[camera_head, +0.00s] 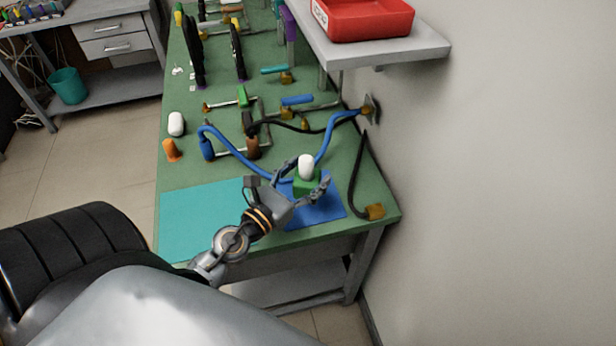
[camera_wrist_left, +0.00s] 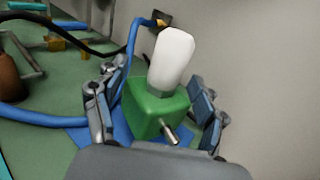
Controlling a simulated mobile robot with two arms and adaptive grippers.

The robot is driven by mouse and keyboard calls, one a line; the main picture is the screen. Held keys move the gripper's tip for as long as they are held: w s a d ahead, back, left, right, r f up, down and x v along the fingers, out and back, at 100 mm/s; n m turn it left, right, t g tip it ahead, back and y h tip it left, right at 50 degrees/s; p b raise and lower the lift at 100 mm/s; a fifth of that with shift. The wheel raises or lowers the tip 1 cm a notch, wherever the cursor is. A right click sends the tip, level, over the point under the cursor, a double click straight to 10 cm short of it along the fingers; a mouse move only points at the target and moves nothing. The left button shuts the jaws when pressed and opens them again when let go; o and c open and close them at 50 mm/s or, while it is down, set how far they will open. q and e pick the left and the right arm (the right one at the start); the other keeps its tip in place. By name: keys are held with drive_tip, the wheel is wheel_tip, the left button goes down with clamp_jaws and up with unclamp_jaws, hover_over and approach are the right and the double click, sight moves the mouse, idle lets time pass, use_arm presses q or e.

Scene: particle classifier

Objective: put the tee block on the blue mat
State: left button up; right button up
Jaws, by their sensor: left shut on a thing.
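The tee block (camera_head: 306,187) is a green block with a white rounded top and a short metal stub on its side. My left gripper (camera_head: 292,190) is shut on it, with the fingers on either side of the green part. The block also shows upright between the fingers in the left wrist view (camera_wrist_left: 155,108). The blue mat (camera_head: 328,209) lies at the near right of the green table, directly under or behind the block. I cannot tell whether the block touches the mat. The gripper hides part of the mat. My right gripper is not in view.
A teal mat (camera_head: 200,215) lies left of the blue mat. A blue hose (camera_head: 326,146) and a black cable (camera_head: 357,180) lie close by, the cable near the wall. A shelf with a red bin (camera_head: 368,18) overhangs the table's far right. Several fittings fill the back.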

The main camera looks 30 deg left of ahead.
sight(308, 184)
use_arm(q)
drive_tip(key=shift+w+a+f+b, duration=0.2)
drive_tip(key=shift+w+f+b, duration=0.2)
drive_tip(key=shift+w+f, duration=0.25)
wheel_tip(308, 184, down, 3)
drive_tip(key=b, duration=0.3)
drive_tip(key=shift+f, duration=0.15)
drive_tip(key=shift+f, duration=0.15)
drive_tip(key=o, duration=1.4)
